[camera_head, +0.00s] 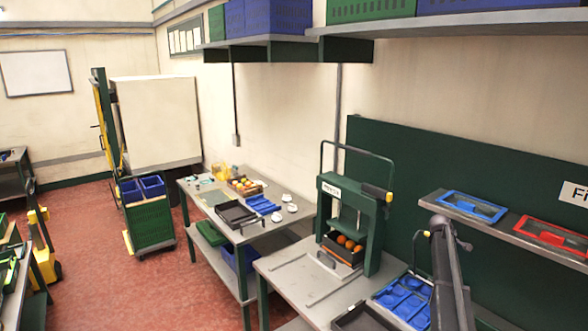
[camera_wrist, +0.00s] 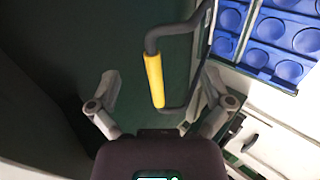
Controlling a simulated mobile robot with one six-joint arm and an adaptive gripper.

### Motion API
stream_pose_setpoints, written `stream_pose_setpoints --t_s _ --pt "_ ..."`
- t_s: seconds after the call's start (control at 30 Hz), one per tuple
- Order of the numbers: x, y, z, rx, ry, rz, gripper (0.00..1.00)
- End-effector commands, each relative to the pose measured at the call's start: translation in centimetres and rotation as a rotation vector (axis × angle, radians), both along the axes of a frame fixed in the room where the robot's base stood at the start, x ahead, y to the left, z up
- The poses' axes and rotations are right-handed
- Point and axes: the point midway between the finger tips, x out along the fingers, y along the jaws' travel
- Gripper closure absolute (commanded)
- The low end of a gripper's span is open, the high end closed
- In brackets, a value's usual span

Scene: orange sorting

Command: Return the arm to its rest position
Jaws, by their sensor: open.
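My arm (camera_head: 450,275) rises at the lower right of the head view, over the right end of the workbench. My gripper (camera_wrist: 160,90) is open in the wrist view, its two fingers spread wide apart. A dark bent bar with a yellow grip (camera_wrist: 154,80) shows between the fingers in that view. The fingers do not touch the yellow grip, and its distance from them is unclear. In the head view I cannot make out the fingers.
A green press (camera_head: 372,232) with oranges (camera_head: 350,243) stands beside my arm. A blue tray with round recesses (camera_head: 388,296) lies near the arm; it also shows in the wrist view (camera_wrist: 262,58). A shelf (camera_head: 520,240) holds blue and red trays at right. Open red floor lies left.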

Motion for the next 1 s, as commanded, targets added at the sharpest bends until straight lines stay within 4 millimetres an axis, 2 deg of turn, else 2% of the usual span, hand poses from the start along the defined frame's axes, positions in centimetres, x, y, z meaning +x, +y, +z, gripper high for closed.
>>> stream_pose_setpoints --t_s 0.13,0.33,0.47,0.57,0.67,0.8,1.0 --pt "-0.4 0.7 -0.4 0.012 0.000 -0.005 0.00" --pt "-2.3 3.9 -2.1 0.066 -0.004 -0.033 0.00" --pt "-4.3 7.0 -3.6 0.119 -0.005 -0.061 0.00" --pt "-6.5 10.2 -5.3 0.175 -0.002 -0.092 0.00" --pt "-9.5 14.3 -7.4 0.246 0.004 -0.133 0.00" --pt "-13.9 19.9 -10.2 0.347 0.020 -0.198 0.00" --pt "-20.9 27.3 -14.0 0.477 0.062 -0.296 0.00"
